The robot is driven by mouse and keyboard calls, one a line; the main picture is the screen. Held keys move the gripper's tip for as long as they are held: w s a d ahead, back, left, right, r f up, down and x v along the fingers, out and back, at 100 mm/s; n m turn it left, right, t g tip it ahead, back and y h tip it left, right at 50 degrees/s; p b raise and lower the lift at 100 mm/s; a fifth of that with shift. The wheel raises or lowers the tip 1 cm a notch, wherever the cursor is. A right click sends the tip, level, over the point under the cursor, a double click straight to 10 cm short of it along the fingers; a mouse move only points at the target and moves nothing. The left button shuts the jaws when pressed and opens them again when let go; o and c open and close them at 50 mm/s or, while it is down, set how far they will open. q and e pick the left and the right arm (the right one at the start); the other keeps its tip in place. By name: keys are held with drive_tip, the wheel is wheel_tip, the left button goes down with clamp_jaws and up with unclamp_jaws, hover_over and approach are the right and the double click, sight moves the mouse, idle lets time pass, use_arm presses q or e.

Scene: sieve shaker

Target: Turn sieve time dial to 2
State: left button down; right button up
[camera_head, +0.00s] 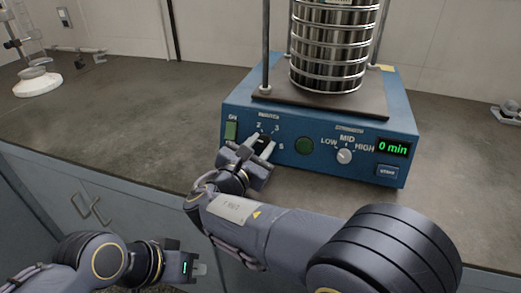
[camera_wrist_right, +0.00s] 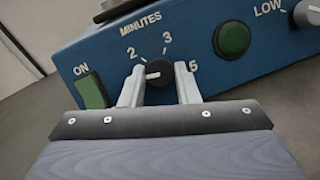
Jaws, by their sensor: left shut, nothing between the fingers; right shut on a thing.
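The blue sieve shaker (camera_head: 330,160) stands on the bench, with a minutes dial on its front panel marked 2, 3 and 5. In the right wrist view the black time dial (camera_wrist_right: 158,72) has a white pointer line lying nearly level, its visible end toward the left, below the 2. My right gripper (camera_head: 260,145) is at the panel, shut on the dial with one finger on each side; it also shows in the right wrist view (camera_wrist_right: 159,90). In the head view the fingers hide most of the dial. My left gripper (camera_head: 201,269) is shut and empty, low in front of the cabinet.
A green ON switch (camera_head: 231,130) is left of the dial, a round green button (camera_head: 303,146) right of it. Further right are the speed knob (camera_head: 344,156), a display reading 0 min (camera_head: 394,148) and a button (camera_head: 387,171). Stacked sieves (camera_head: 328,45) stand on top.

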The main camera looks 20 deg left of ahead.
drive_tip(key=m+h, duration=0.1)
drive_tip(key=m, duration=0.1)
drive_tip(key=m+g+h, duration=0.1)
drive_tip(key=m, duration=0.2)
drive_tip(key=shift+a+m+g+b, duration=0.15)
drive_tip(key=shift+m+g+b, duration=0.15)
drive_tip(key=shift+b, duration=0.05)
drive_tip(key=m+g, duration=0.1)
drive_tip(key=m, duration=0.3)
drive_tip(key=shift+r+m+h, duration=0.1)
drive_tip(key=shift+m+h, duration=0.2)
drive_tip(key=o, duration=1)
drive_tip(key=shift+c, duration=0.2)
drive_tip(key=shift+r, duration=0.1)
drive_tip(key=p+v, duration=0.1)
drive_tip(key=v, duration=0.6)
drive_tip(key=shift+s+a+r, duration=0.15)
drive_tip(key=shift+s+a, duration=0.05)
drive_tip(key=shift+s, duration=0.1)
